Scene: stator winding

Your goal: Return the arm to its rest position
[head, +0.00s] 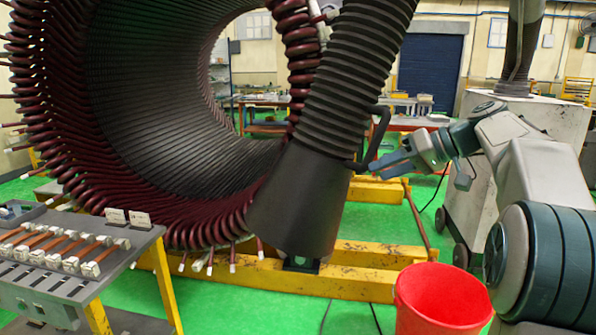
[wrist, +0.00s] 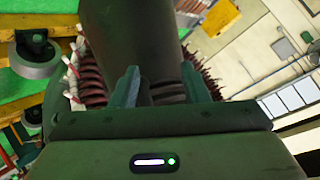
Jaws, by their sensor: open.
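My gripper (head: 384,164) is at the end of my arm, which reaches in from the right in the head view. Its fingertips are close to the lower part of a black handle (head: 381,128) on the side of a dark ribbed hose (head: 345,75) with a wide nozzle (head: 300,205). I cannot tell whether they touch. In the wrist view my gripper (wrist: 160,85) shows two green fingers spread apart. The dark hose nozzle (wrist: 140,40) lies beyond them, and nothing is clearly held between them.
A large stator (head: 80,150) with dark red coils fills the left, on a yellow frame (head: 365,255). A red bucket (head: 440,300) stands below my arm. A grey cart (head: 90,250) with copper bars is front left. A pale cabinet (head: 550,115) stands behind my arm.

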